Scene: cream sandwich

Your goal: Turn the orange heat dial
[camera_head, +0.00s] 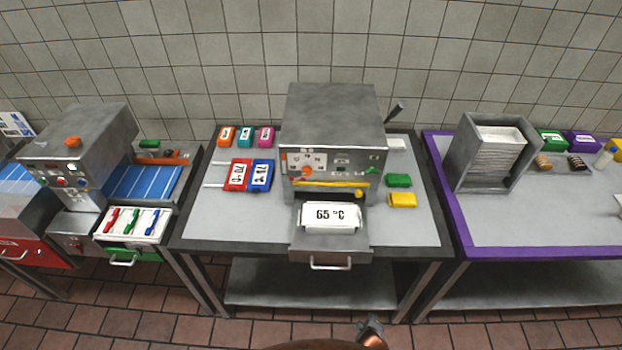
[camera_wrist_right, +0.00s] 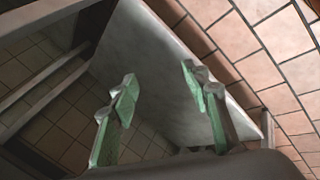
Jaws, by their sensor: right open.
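The orange heat dial (camera_head: 306,171) sits on a white marked panel at the left of the front face of the grey machine (camera_head: 335,115) on the middle table. A card reading 65 °C (camera_head: 331,215) lies in the machine's pulled-out drawer (camera_head: 331,243). My right gripper (camera_wrist_right: 157,80) is open in the right wrist view, with green pads apart and nothing between them. It is far from the dial, with a grey shelf or tabletop and floor tiles behind it. A small part of my arm shows at the bottom of the head view. My left gripper is not in view.
A yellow bar (camera_head: 330,185) crosses the machine front below the dial. Red and blue cards (camera_head: 248,176) lie to its left, and green (camera_head: 398,180) and yellow blocks (camera_head: 402,200) to its right. The purple-edged table (camera_head: 520,247) stands at right.

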